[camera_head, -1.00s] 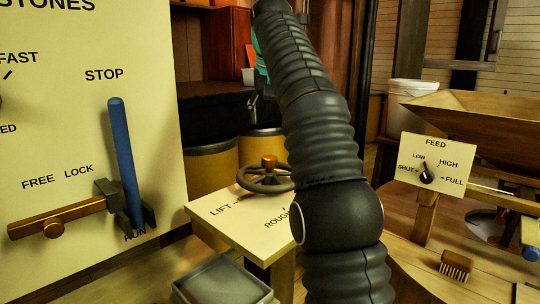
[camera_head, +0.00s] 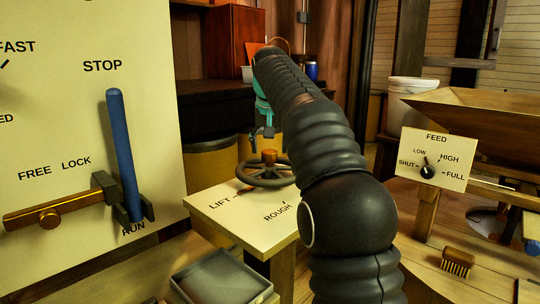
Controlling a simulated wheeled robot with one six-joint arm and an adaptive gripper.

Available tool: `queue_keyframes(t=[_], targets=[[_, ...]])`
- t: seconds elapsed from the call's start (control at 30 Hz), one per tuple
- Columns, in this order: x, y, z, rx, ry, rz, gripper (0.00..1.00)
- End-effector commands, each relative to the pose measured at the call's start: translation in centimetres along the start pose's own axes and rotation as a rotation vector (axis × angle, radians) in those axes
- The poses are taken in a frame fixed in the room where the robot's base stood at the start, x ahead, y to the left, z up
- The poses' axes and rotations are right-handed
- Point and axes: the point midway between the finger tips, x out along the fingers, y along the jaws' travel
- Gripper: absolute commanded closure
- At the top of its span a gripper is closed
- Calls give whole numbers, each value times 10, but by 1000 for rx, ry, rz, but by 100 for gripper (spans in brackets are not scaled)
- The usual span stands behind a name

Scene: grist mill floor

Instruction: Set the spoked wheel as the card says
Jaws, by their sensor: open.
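The spoked wheel (camera_head: 246,180) is dark grey and lies flat above a cream panel (camera_head: 234,217) on a wooden stand. A brown knob (camera_head: 269,156) stands up at the wheel. The panel reads LIFT at left and ROUGH nearer the front, each with a tick; other marks are hidden by my arm. My gripper (camera_head: 262,140), dark below a teal wrist, hangs open just above the far side of the wheel, near the knob. I cannot tell whether it touches anything. I cannot make out a card with a wheel setting.
A grey tray (camera_head: 222,277) sits in front. At right are a FEED dial (camera_head: 428,171), a brush (camera_head: 457,262) and a wooden hopper (camera_head: 480,110).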

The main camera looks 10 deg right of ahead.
Motion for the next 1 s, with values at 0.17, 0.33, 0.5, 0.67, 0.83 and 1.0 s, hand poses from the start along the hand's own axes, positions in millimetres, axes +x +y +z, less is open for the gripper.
queue_keyframes(t=[0.17,0.33,0.5,0.67,0.83,1.0], targets=[[17,0,0,0,-1,0,30],[21,0,0,0,-1,0,30],[20,0,0,0,-1,0,30],[20,0,0,0,-1,0,63],[20,0,0,0,0,0,100],[20,0,1,-3,-1,-1,100]])
